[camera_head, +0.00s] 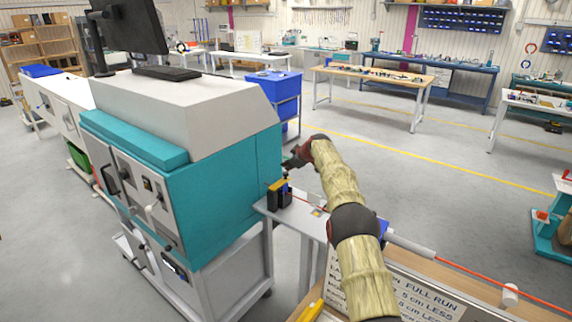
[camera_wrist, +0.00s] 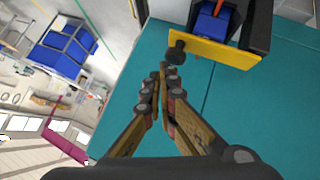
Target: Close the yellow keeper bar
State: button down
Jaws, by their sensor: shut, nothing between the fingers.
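The yellow keeper bar (camera_wrist: 218,54) lies across the edge of a dark bracket (camera_wrist: 258,28) in the wrist view, with a dark round knob (camera_wrist: 176,50) at its left end. A blue part (camera_wrist: 211,22) sits in the bracket behind the bar. I cannot tell whether the bar is latched. In the head view the bar (camera_head: 278,184) is a small yellow strip on top of the dark block at the grey table's edge. My gripper (camera_wrist: 166,78) is shut and empty, its fingertips just below the knob; contact is unclear. In the head view my gripper (camera_head: 291,161) is small and partly hidden.
A teal and white machine (camera_head: 212,188) stands close to the left of my gripper. The grey table (camera_head: 308,222) carries the bracket. A red cable (camera_head: 480,276) runs along the right side. Open floor lies beyond.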

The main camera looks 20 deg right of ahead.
jog(key=shift+w+d+f, duration=0.1)
jog(key=shift+d+f, duration=0.05)
jog(key=shift+f, duration=0.05)
dwell(0.3)
jog(key=shift+r, duration=0.1)
jog(key=v, duration=1.2)
jog(key=shift+f, duration=0.2)
